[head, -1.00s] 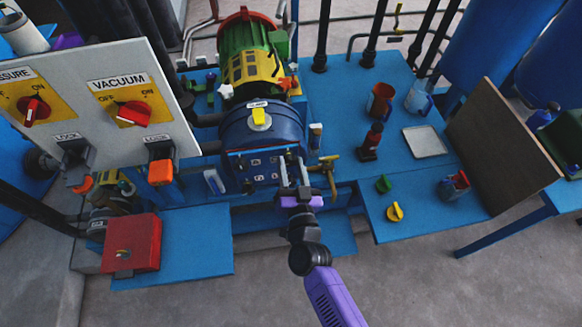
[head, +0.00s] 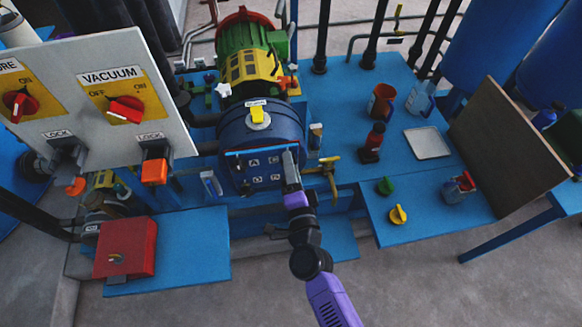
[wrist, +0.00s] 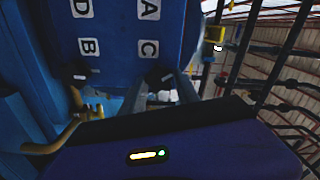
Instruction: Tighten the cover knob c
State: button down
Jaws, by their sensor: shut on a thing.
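The blue cover (head: 264,170) closes the front of the blue autoclave vessel (head: 240,128). In the wrist view the cover (wrist: 115,32) carries white plates lettered D, A, B and C. Cover knob c (wrist: 156,78) is a small dark piece below the C plate (wrist: 149,49), partly hidden by my fingers. My gripper (head: 290,160) is at the right part of the cover in the head view. In the wrist view my gripper (wrist: 161,90) has its fingers on both sides of knob c, shut on it. Another dark knob (wrist: 81,73) sits below the B plate.
A brass valve handle (head: 328,172) is just right of my gripper. A red box (head: 125,247) stands at lower left. Green and yellow knobs (head: 397,215) and a mug (head: 456,187) lie on the right bench. The floor in front is clear.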

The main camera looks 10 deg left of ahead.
jog(key=m+b, duration=0.1)
jog(key=m, duration=0.5)
jog(key=shift+f+m+b, duration=0.1)
jog(key=shift+m+b, duration=0.2)
dwell(0.4)
jog(key=c, duration=0.9)
grip_release()
jog(key=v, duration=0.7)
jog(key=shift+s+b, duration=0.4)
jog(key=shift+b, duration=0.05)
jog(key=shift+d, duration=0.15)
